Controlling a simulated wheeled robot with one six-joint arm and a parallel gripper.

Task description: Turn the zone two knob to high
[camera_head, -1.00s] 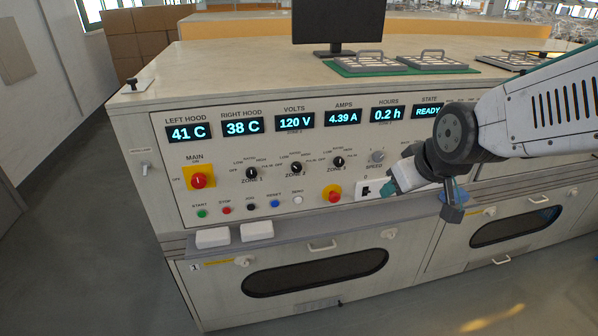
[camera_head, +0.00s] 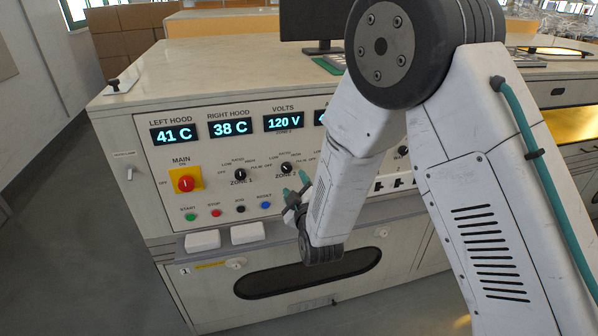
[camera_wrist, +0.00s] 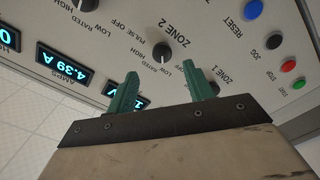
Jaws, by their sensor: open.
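The zone two knob (camera_head: 286,168) is a small black dial on the sloped control panel. In the wrist view the zone two knob (camera_wrist: 162,50) sits beside its ZONE 2 label, just beyond the gap between my fingers; its pale mark appears to face the RATED label. My gripper (camera_head: 295,184) is below and slightly right of the knob in the head view. In the wrist view the green fingers of my gripper (camera_wrist: 161,70) are apart, with nothing between them. I see no contact with the knob.
The zone one knob (camera_head: 240,174) is left of zone two. The red main switch (camera_head: 186,183) is farther left. Push buttons, including the blue RESET (camera_head: 265,205), line the panel below. My arm hides the panel's right part.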

